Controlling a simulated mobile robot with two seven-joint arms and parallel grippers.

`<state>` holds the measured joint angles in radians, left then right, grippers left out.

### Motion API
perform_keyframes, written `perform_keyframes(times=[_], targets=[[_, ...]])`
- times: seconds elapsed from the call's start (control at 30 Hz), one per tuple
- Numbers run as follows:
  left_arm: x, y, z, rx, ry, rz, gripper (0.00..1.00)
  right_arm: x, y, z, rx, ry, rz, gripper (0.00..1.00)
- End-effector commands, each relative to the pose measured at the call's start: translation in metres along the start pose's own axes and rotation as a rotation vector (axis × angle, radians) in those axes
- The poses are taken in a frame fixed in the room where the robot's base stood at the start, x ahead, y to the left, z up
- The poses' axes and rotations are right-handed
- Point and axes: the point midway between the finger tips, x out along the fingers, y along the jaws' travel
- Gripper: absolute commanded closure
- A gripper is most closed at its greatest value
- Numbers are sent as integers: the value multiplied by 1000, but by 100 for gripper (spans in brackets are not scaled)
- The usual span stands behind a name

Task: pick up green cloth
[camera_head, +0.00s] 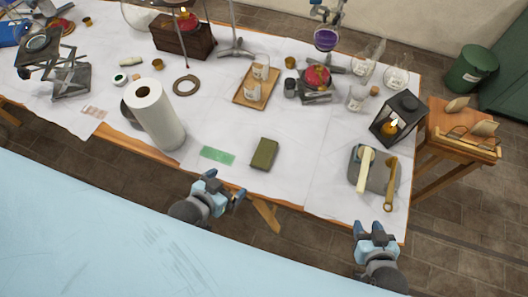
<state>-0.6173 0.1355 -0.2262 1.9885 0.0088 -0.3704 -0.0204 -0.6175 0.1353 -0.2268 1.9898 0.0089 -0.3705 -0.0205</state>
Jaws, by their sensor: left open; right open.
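A flat, bright green piece (217,155) lies on the white-covered table near its front edge, right of the paper roll. Beside it on the right lies a thicker olive-green folded piece or block (264,153). I cannot tell for sure which of the two is the green cloth. My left gripper (225,187) is open and empty, in front of the table edge, just below both green pieces in the picture. My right gripper (376,236) is open and empty at the front right, below the grey plate. Neither gripper touches a green piece.
A tall paper roll (156,115) stands left of the green pieces. A wooden tray (243,97) with glassware is behind them. A grey plate (364,179) with tools and a dark lantern (398,118) stand at right. The cloth-covered table (310,150) is clear between the green pieces and the plate.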

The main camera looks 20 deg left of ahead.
Motion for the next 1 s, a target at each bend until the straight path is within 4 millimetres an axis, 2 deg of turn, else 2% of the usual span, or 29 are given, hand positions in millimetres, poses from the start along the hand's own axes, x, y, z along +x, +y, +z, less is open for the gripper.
perform_keyframes(times=[0.23,0.3,0.43,0.57,0.73,0.9,1.0], targets=[[0,0,0,0,0,1,3,0,0,-1,0,2,0,57],[-1,2,-1,-2,1,4,0,0,0,-1,0,2,0,57],[14,15,-16,-35,9,47,0,0,0,0,0,2,-1,57],[44,50,-50,-115,2,168,0,1,-1,2,0,1,-1,57],[78,108,-96,-208,-87,360,0,3,-1,5,1,-1,-2,57],[95,149,-120,-234,-250,480,0,5,-2,8,2,-3,-4,57],[102,160,-124,-229,-368,502,0,6,-2,10,2,-4,-5,57]])
